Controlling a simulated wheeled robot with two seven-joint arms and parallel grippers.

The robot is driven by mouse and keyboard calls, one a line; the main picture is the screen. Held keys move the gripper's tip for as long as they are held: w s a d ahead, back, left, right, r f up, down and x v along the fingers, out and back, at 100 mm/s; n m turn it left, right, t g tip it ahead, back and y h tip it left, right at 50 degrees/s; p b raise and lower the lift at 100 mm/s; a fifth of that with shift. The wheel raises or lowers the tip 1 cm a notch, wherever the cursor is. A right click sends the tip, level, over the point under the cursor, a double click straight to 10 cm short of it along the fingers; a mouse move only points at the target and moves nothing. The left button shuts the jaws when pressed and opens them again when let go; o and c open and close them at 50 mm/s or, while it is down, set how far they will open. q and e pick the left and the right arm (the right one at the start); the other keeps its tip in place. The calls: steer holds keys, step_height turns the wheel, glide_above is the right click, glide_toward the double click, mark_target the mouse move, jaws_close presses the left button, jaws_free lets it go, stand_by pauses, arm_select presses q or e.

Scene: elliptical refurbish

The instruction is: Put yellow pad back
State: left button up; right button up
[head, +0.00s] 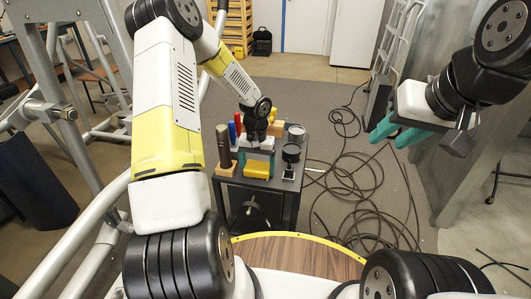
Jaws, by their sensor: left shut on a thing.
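The yellow pad (257,169) is at the small dark cart (278,187), near the front middle of its top. My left gripper (257,160) reaches down over the cart and is shut on the yellow pad, with a teal finger on each side of it. I cannot tell whether the pad rests on the cart top or is slightly raised. My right gripper (397,134) is up at the right, away from the cart; its two teal fingers are apart with nothing between them.
On the cart, a dark cylinder in a wooden block (225,155), red and blue items (235,128), and dark round pieces (291,153) stand close around my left gripper. Black cables (365,185) lie on the floor to the right. A metal frame stands at the left.

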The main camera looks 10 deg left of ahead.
mark_target(257, 167)
arm_select(q)
steer(key=o, duration=1.2)
step_height(257, 167, up, 12)
steer(key=s+r+t, duration=0.3)
steer(key=s+r, duration=0.7)
steer(key=r, duration=0.5)
steer(key=s+d+r+t+h, duration=0.1)
steer(key=s+r, duration=0.2)
steer(key=s, duration=0.4)
steer(key=s+d+r+t+h, duration=0.1)
steer(key=s+r+t, duration=0.1)
steer(key=s, duration=0.5)
steer(key=shift+d+r, duration=0.15)
steer(key=shift+r, duration=0.75)
